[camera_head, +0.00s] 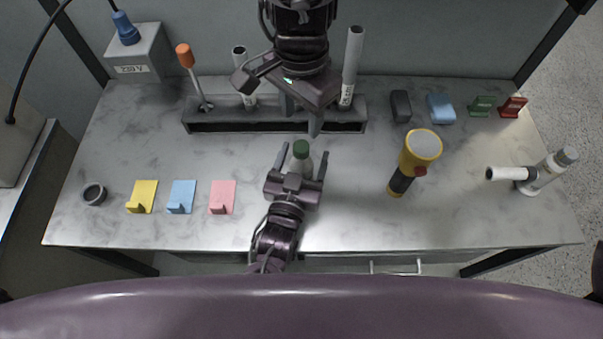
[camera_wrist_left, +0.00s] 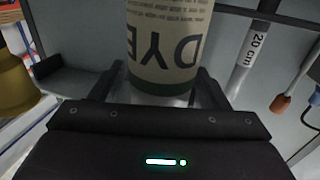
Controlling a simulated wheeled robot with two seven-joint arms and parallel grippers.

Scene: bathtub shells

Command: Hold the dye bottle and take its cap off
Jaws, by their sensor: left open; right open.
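My left gripper (camera_head: 302,158) reaches in from the front. It is open, with one finger on each side of the bottle. In the left wrist view, which is upside down, the bottle's label (camera_wrist_left: 172,40) reads DYE and its green part (camera_wrist_left: 165,86) is at the lower end, between the fingers. My right gripper (camera_head: 301,118) hangs from the top of the head view, fingers pointing down. It is open and empty, just beyond the cap in the picture.
A grey rack (camera_head: 225,122) behind holds an orange-handled screwdriver (camera_head: 184,55) and white tubes (camera_head: 353,50). A yellow flashlight (camera_head: 421,146) stands to the right. Yellow (camera_head: 144,193), blue (camera_head: 182,194) and pink (camera_head: 222,194) hooks lie left. Bare tabletop lies between bottle and flashlight.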

